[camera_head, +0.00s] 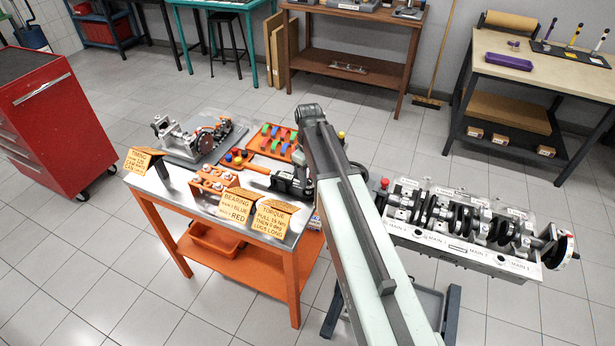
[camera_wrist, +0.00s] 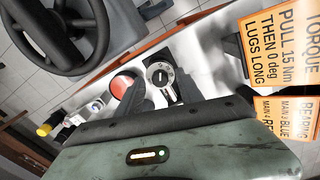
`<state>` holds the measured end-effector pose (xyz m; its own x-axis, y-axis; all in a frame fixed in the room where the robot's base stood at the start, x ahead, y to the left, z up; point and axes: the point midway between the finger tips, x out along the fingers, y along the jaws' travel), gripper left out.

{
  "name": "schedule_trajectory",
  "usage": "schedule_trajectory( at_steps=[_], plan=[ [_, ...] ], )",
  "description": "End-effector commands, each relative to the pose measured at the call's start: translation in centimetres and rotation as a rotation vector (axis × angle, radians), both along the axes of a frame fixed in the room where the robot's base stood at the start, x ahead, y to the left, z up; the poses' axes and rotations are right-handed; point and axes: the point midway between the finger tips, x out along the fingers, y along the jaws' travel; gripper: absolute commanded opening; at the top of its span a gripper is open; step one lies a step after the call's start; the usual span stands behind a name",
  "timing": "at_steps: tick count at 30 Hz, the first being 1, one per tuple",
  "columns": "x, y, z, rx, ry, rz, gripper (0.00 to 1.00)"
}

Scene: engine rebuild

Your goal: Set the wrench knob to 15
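The wrench (camera_head: 258,169) lies on the steel-topped bench, with an orange-red handle and its dark end partly hidden by my gripper (camera_head: 291,184). In the wrist view, a round knob with a pale dial ring and dark centre (camera_wrist: 160,75) sits beyond and between my dark fingers (camera_wrist: 163,92). The fingers stand apart; contact with the knob cannot be made out. The dial's numbers and setting are too small to read. A red rounded part (camera_wrist: 122,87) is beside the left finger. The torque card (camera_head: 272,218) reads pull 15 Nm, and also shows in the wrist view (camera_wrist: 283,40).
An orange tray (camera_head: 262,152) of coloured parts and orange bearing caps (camera_head: 212,180) crowd the bench near my gripper. Other cards line its front edge. An engine block with crankshaft (camera_head: 465,225) stands to the right. A red tool cabinet (camera_head: 55,120) is left. Tiled floor is clear between.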

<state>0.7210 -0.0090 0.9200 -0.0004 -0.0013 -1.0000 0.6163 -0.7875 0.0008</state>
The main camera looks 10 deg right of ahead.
Motion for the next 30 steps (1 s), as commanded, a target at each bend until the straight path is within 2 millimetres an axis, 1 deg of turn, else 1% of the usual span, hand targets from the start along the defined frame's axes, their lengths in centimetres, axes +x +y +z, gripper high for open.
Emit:
schedule_trajectory(
  at_steps=[5,8,11,18,21,30],
  plan=[
    [0.0,0.0,0.2,0.000,0.000,0.000,0.44],
    [0.0,0.0,1.0,0.000,0.000,0.000,0.44],
    [0.0,0.0,2.5,0.000,0.000,0.000,0.44],
    [0.1,0.0,6.9,0.000,0.000,0.000,0.44],
    [0.1,0.0,7.9,0.000,0.000,0.000,0.44],
    [0.1,0.0,7.8,0.000,0.000,-0.001,0.44]
  ],
)
